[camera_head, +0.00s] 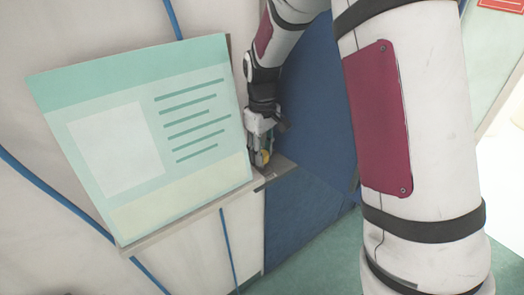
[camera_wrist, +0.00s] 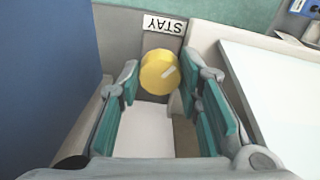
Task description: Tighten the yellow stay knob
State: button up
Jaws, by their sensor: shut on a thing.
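The yellow stay knob (camera_wrist: 160,72) is round, with a pale mark on its face. In the wrist view it sits between my gripper's two teal-padded fingers (camera_wrist: 158,85), just below a white label reading STAY (camera_wrist: 164,24). My gripper is shut on the knob. In the head view my gripper (camera_head: 262,155) points down beside the green-and-white board, and a small part of the knob (camera_head: 266,156) shows at its fingertips. How far the knob is turned cannot be told.
A large board with green print (camera_head: 150,130) stands close to the left of my gripper. A blue panel (camera_head: 315,110) lies to the right. A grey ledge (camera_head: 276,172) runs under the gripper. In the wrist view a white panel (camera_wrist: 275,95) is close on the right.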

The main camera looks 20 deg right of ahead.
jog(key=m, duration=1)
jog(key=shift+m+p, duration=0.3)
jog(key=shift+p, duration=0.05)
dwell(0.4)
jog(key=o, duration=1.1)
jog(key=shift+o, duration=0.2)
jog(key=shift+r, duration=0.1)
notch_tip(320, 180, up, 12)
